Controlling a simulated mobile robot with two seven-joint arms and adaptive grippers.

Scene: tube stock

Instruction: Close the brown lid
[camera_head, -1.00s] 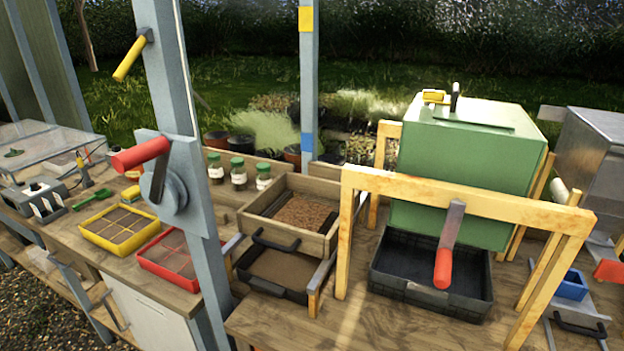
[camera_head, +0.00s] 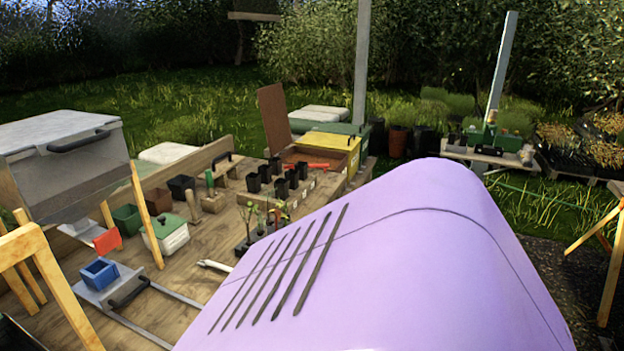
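The brown lid (camera_head: 272,118) is a flat panel that stands nearly upright, leaning a little left, at the far end of the bench. It is open at the left side of a low box (camera_head: 352,160) with wooden and yellow sides. A red item shows at the box's front edge; whether it is inside the box is hard to tell. The lid's hinge is too small to make out. Neither of my grippers is in view.
A large lilac rounded hood (camera_head: 430,230) with dark slots fills the foreground and hides part of the bench (camera_head: 205,240). Several black pots (camera_head: 253,183) stand before the box. A grey metal box (camera_head: 65,180) and blue container (camera_head: 99,273) are at left. Grass lies beyond.

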